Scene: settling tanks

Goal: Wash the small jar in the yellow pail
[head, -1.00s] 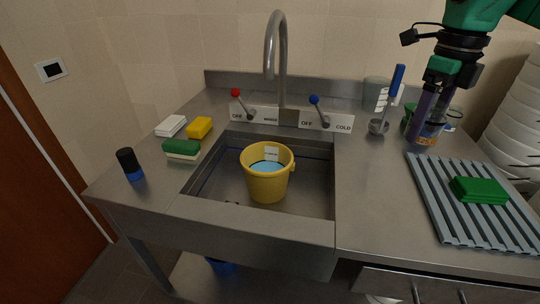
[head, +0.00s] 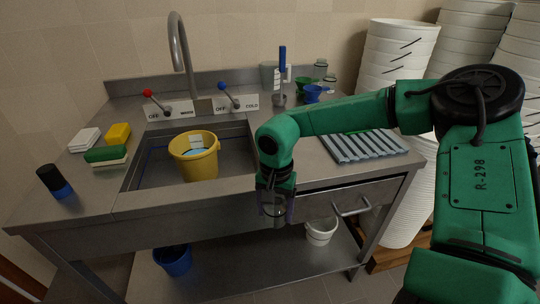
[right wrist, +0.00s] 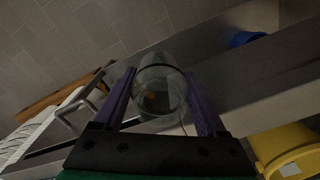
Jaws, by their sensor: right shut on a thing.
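The yellow pail (head: 200,167) stands upright in the sink basin with bluish water in it and a pale label on its side. It also shows at the lower right of the right wrist view (right wrist: 288,145). My right gripper (head: 273,210) is shut on a small clear glass jar (right wrist: 158,92), between its purple fingers. The jar shows dimly in the head view (head: 272,202), in front of the counter's front face, right of the pail and apart from it. An orange-brown spot shows in the jar. My left gripper is not in view.
The grey ribbed drying mat (head: 365,148) lies right of the sink, partly behind my right arm. The tap (head: 183,50) arches over the basin's back. Sponges (head: 106,154) and a dark bottle (head: 54,181) stand left. Cups and jars (head: 313,93) stand at the back right.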

